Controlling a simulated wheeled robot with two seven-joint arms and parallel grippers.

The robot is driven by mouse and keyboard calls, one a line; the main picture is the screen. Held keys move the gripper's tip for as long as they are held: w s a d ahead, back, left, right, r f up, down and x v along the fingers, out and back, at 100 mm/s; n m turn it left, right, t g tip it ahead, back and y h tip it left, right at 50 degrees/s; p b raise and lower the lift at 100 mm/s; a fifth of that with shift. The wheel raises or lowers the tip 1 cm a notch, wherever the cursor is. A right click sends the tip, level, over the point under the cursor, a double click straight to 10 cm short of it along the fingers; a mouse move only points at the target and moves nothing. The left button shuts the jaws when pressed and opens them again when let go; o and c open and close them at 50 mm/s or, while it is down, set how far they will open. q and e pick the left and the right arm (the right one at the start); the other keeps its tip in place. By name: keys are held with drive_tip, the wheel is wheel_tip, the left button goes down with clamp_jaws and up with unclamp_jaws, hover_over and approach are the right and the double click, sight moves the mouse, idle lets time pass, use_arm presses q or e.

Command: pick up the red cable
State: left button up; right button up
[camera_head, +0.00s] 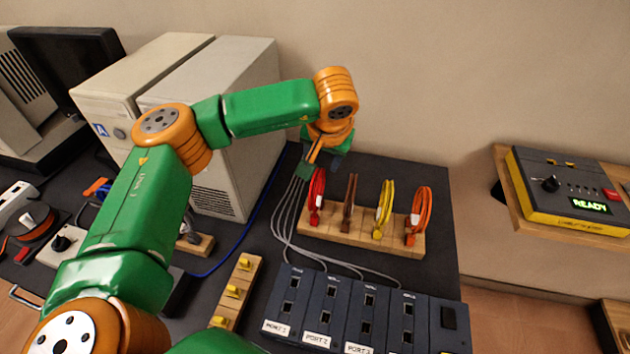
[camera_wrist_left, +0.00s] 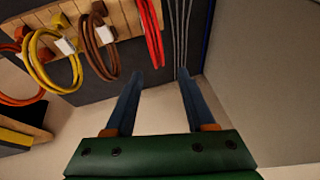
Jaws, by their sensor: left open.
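The red cable (camera_head: 316,195) hangs coiled at the left end of a wooden holder (camera_head: 340,231). In the left wrist view the red cable (camera_wrist_left: 152,32) is at the top, a little left of the fingers, and its upper part is cut off by the frame. My left gripper (camera_head: 314,165) is just behind and above the red cable in the head view. In the wrist view my left gripper (camera_wrist_left: 158,82) has its two fingers apart with nothing between them. The fingers look clear of the cable. My right gripper is not in view.
Brown (camera_head: 349,203), yellow (camera_head: 383,208) and orange (camera_head: 419,213) cables hang beside the red one. Thin grey cables (camera_head: 285,215) run left of the holder to the port blocks (camera_head: 365,314). Beige computer cases (camera_head: 215,120) stand at the left.

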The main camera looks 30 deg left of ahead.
sight(319, 172)
use_arm(q)
drive_tip(key=shift+s+f+p, duration=0.25)
drive_tip(key=shift+f+p, duration=0.2)
drive_tip(key=shift+f, duration=0.15)
drive_tip(key=shift+s+f+p, duration=0.25)
drive_tip(key=shift+f+p, duration=0.15)
drive_tip(key=shift+f, duration=0.15)
drive_tip(key=x, duration=0.2)
drive_tip(key=shift+w+a+f, duration=0.15)
drive_tip(key=shift+a+f, duration=0.05)
drive_tip(key=shift+f, duration=0.1)
drive_tip(key=shift+w+a+f, duration=0.1)
drive_tip(key=shift+w+f, duration=0.05)
drive_tip(key=shift+w, duration=0.1)
drive_tip(key=shift+s, duration=0.2)
clamp_jaws()
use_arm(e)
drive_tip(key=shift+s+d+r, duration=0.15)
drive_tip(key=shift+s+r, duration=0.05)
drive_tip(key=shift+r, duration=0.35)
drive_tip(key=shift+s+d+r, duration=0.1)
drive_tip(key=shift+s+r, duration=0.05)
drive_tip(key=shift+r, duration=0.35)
use_arm(q)
drive_tip(key=shift+w, duration=0.1)
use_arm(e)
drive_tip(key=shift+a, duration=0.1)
